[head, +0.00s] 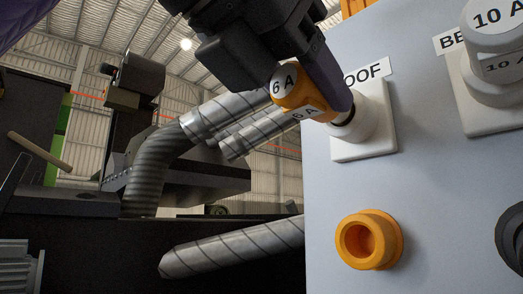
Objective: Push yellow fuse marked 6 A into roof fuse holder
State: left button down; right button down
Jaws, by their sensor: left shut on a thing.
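The yellow-orange fuse (291,88) has white "6 A" labels on its end and side. My left gripper (308,82) comes in from the top and is shut on it. One dark finger lies along the fuse's right side; the other finger is hard to make out. The roof fuse holder (366,146) is a white square base with a round collar on the grey panel, under a label partly hidden to read "OOF". The fuse's inner end is at the collar's mouth, with a dark and metallic band showing there. I cannot tell how deep it sits. My right gripper is not in view.
A white 10 A fuse (495,55) sits in another holder (481,114) at the upper right. An orange hollow round fitting (369,239) is on the panel (440,200) below, and a dark round part (512,238) is at the right edge. Metal ducts (235,247) are behind the panel, left.

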pick_arm(q)
jog(key=shift+w+d, duration=0.55)
jog(key=shift+d, duration=0.2)
jog(key=shift+c, duration=0.9)
grip_release()
jog(key=v, duration=0.9)
jog(key=shift+s+a+r, duration=0.15)
jog(key=shift+s+a, duration=0.1)
